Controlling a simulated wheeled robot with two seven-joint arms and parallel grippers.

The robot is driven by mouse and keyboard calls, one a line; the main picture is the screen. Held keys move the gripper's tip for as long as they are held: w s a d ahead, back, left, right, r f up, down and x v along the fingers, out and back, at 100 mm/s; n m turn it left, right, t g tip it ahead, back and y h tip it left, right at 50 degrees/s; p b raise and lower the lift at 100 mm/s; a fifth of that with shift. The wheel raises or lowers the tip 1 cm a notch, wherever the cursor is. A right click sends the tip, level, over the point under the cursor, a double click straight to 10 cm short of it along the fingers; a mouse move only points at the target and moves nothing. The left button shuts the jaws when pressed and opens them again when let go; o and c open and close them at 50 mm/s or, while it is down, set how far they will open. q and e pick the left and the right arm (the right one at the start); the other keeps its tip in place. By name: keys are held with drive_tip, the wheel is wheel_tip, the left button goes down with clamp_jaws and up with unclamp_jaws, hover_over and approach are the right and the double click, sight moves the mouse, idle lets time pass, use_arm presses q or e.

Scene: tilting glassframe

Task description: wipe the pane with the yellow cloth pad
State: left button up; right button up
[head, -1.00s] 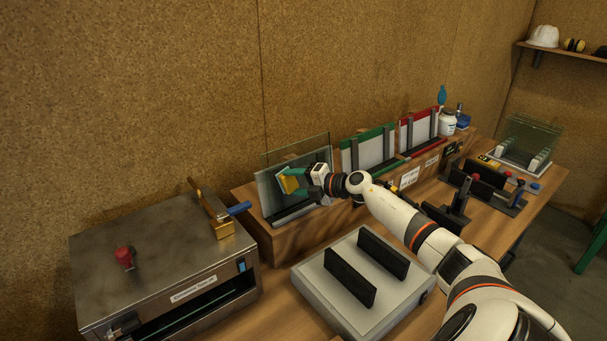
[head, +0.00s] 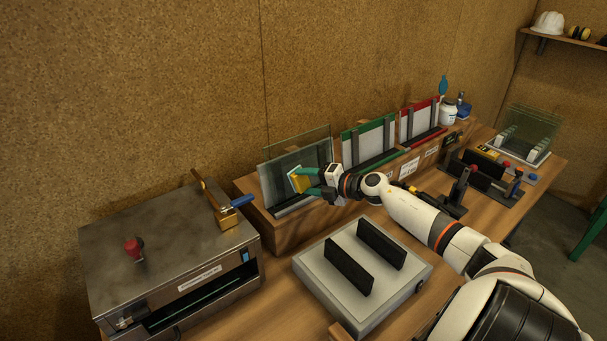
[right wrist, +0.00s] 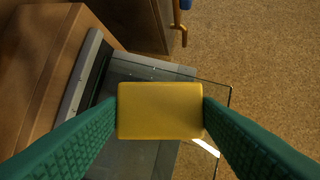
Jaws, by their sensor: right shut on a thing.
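The glass pane (head: 278,176) stands tilted back in a grey frame on the wooden ledge at the middle left; it also shows in the right wrist view (right wrist: 155,72). My right gripper (head: 303,182) is shut on the yellow cloth pad (right wrist: 160,110), held between its green fingers. In the head view the pad (head: 299,180) is at the right part of the pane, in front of its face. Whether it touches the glass I cannot tell. My left gripper is not in view.
A metal box (head: 165,255) with a red knob and a brass-and-blue tool on top stands at left. A grey block with two black bars (head: 335,290) is in front. Green (head: 365,140) and red-framed (head: 420,118) panels stand to the right along the ledge.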

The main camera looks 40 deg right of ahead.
drive_tip(key=shift+s+r, duration=0.1)
drive_tip(key=shift+s, duration=0.15)
drive_tip(key=shift+s+a+r+p, duration=0.1)
drive_tip(key=shift+s+r+p, duration=0.05)
drive_tip(key=shift+s+p, duration=0.5)
drive_tip(key=shift+s+a+r+p, duration=0.15)
drive_tip(key=shift+s+p, duration=0.25)
drive_tip(key=shift+s, duration=0.45)
drive_tip(key=shift+w, duration=0.1)
